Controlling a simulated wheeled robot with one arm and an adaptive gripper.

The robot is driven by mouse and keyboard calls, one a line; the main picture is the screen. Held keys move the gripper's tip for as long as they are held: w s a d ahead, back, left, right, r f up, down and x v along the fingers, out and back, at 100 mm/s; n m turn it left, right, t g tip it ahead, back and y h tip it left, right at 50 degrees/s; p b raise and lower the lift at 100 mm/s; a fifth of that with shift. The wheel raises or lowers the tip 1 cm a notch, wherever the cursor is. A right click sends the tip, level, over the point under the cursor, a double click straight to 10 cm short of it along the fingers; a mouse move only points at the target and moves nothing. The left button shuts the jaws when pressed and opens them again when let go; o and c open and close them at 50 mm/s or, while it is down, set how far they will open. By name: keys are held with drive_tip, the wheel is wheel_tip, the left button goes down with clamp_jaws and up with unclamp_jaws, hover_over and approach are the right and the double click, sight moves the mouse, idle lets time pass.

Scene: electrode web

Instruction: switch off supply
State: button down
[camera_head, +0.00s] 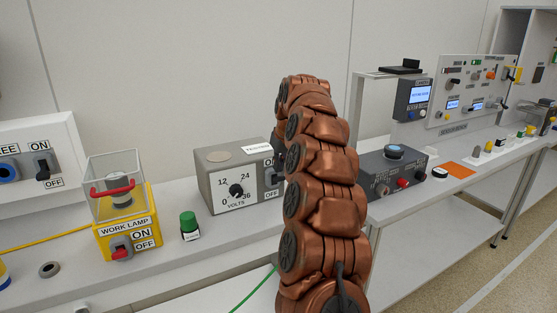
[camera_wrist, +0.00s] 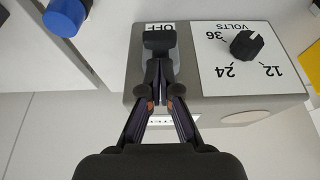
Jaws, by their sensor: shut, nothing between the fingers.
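The supply is a grey box (camera_head: 216,184) with a white VOLTS dial plate and a black knob (camera_head: 237,190). It shows upside down in the wrist view (camera_wrist: 196,88). Its black switch lever (camera_wrist: 160,42) sits beside the OFF label (camera_wrist: 161,27). The ON label is mostly hidden by my gripper. My gripper (camera_wrist: 160,68) is shut and empty, its fingertips right at the lever; whether they touch it is unclear. In the head view my arm hides most of the gripper and part of the switch.
A yellow work lamp box (camera_head: 128,238) with a clear cover and a green button (camera_head: 189,223) stand left of the supply. A dark control box (camera_head: 391,172) stands right of my arm. A green wire runs in front of the supply. The wall is behind.

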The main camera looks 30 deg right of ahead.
sight(281, 180)
drive_tip(key=shift+s+f, duration=0.25)
drive_tip(key=shift+f, duration=0.4)
drive_tip(key=shift+s+a+f+t+b, duration=0.1)
drive_tip(key=shift+s+f+t+b, duration=0.25)
drive_tip(key=shift+b, duration=0.65)
drive_tip(key=f+t+b, duration=0.1)
drive_tip(key=b, duration=0.2)
drive_tip(key=s+t+b, duration=0.1)
drive_tip(key=t+b, duration=0.1)
drive_tip(key=b, duration=0.1)
drive_tip(key=shift+f, duration=0.4)
drive_tip(key=shift+s+t+b, duration=0.1)
drive_tip(key=shift+t+b, duration=0.25)
drive_tip(key=shift+b, duration=0.25)
drive_tip(key=t+b, duration=0.1)
drive_tip(key=b, duration=0.1)
drive_tip(key=f+t+b, duration=0.1)
drive_tip(key=t+b, duration=0.1)
drive_tip(key=b, duration=0.1)
drive_tip(key=shift+s+f+h, duration=0.15)
drive_tip(key=shift+s+h, duration=0.15)
drive_tip(key=shift+s, duration=0.05)
drive_tip(key=shift+r, duration=0.2)
